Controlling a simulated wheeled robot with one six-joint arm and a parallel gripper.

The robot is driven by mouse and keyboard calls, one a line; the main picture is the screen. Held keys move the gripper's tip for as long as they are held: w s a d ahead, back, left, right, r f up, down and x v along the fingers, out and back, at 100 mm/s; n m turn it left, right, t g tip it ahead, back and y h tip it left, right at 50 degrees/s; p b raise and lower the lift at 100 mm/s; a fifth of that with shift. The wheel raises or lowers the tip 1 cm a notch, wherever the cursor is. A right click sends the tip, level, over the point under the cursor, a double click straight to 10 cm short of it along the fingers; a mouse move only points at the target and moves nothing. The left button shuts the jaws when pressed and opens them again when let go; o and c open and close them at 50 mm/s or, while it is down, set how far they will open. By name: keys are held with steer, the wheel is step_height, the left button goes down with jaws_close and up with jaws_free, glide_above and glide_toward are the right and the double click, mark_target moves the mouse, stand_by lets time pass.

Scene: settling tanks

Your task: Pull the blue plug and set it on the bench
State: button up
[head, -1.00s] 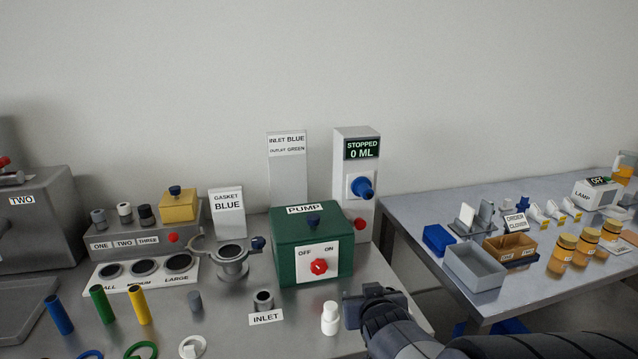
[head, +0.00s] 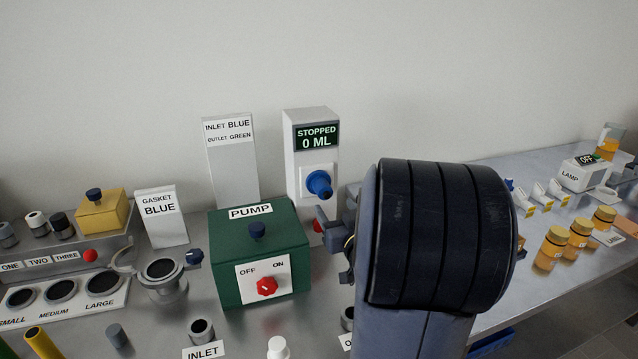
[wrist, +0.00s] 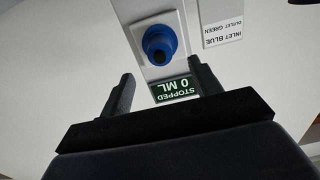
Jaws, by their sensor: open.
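The blue plug (head: 319,184) sits in a white plate on the front of the tall grey-white unit (head: 311,120), below its display reading STOPPED 0 ML. In the wrist view the blue plug (wrist: 160,45) shows upside down, ahead of the fingertips and between their lines. My gripper (wrist: 164,82) is open and empty, with its two dark fingers apart and not touching the plug. In the head view my gripper (head: 335,222) is just below and right of the plug, partly hidden by my arm. The grey bench (head: 240,335) lies below.
The green pump box (head: 222,270) with a red knob stands left of the unit. The INLET/OUTLET sign (head: 232,180) is behind it. A white bottle (head: 278,347) stands at the bench front. My arm hides much of the right side.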

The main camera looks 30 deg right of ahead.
mark_target(326, 194)
steer(key=x, duration=0.7)
steer(key=shift+f, duration=0.1)
steer(key=shift+b+x, duration=0.3)
steer(key=shift+x, duration=0.7)
steer(key=shift+b, duration=0.45)
stand_by(0.4)
steer(key=shift+c, duration=0.6)
jaws_close()
steer(key=shift+v, duration=3)
steer(key=shift+s, duration=0.1)
